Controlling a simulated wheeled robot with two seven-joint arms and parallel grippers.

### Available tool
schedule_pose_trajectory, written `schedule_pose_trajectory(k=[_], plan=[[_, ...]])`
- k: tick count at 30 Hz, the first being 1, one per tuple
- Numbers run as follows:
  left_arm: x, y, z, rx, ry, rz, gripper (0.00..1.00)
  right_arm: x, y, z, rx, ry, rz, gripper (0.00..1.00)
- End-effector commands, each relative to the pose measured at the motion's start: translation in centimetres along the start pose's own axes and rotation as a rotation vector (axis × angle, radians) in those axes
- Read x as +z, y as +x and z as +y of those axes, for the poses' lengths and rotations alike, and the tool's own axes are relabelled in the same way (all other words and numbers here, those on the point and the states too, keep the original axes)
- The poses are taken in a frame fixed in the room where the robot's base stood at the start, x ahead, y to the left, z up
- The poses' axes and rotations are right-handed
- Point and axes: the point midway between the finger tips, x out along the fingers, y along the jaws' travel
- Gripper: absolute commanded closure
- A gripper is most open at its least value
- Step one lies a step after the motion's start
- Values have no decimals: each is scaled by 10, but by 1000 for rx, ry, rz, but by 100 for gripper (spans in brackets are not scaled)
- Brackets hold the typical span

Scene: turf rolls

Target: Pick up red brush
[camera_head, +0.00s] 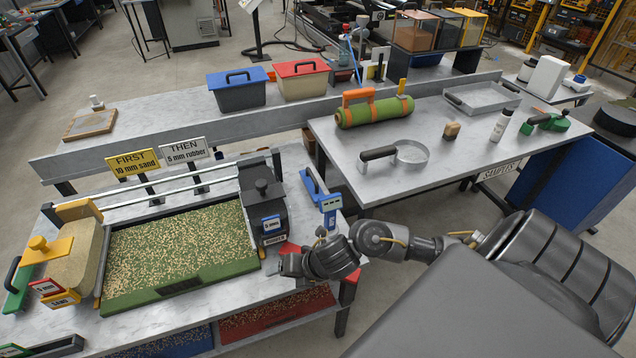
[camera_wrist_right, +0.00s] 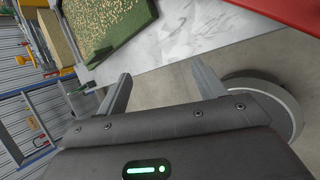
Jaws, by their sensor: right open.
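A red piece (camera_head: 290,247), which may be the red brush, shows at the right end of the near table, partly hidden behind my right gripper (camera_head: 292,264). In the right wrist view a smooth red surface (camera_wrist_right: 285,10) crosses the upper right corner; I cannot tell whether it is the brush. In that view my right gripper (camera_wrist_right: 160,75) is open, with nothing between its fingers. It points toward the table edge beside the green turf tray (camera_wrist_right: 117,25). My left gripper is not in view.
The turf tray (camera_head: 180,247) fills the middle of the near table. A dark hopper (camera_head: 263,207) and a blue-handled device (camera_head: 322,197) stand close to my right gripper. Red (camera_head: 275,312) and blue (camera_head: 185,343) bins sit below. The right table (camera_head: 455,160) has bare room.

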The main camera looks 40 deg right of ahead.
Motion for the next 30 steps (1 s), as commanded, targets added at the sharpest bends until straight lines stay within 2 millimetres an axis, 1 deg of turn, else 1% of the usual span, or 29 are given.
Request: schedule_pose_trajectory(k=[1,2,3,6,9,10,13,17,20,24,27,30], plan=[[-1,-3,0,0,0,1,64,15,-10,-4,-18,-183,15,31],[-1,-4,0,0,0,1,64,21,-15,-8,-32,-295,33,31],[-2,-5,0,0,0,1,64,30,-23,-16,-54,-442,59,31],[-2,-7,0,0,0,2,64,52,-45,-39,-118,-752,133,31],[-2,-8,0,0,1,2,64,67,-64,-60,-171,-946,199,31],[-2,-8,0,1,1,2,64,70,-68,-64,-182,-983,213,31],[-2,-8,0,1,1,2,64,76,-76,-73,-202,-1053,245,31],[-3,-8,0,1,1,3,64,76,-76,-76,-207,-1071,255,31],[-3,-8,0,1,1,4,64,75,-66,-78,-204,-1065,255,31],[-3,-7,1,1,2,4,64,72,-44,-85,-205,-1062,255,31],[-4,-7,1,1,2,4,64,72,-31,-88,-204,-1063,253,31],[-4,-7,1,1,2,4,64,71,-25,-91,-206,-1065,252,31]])
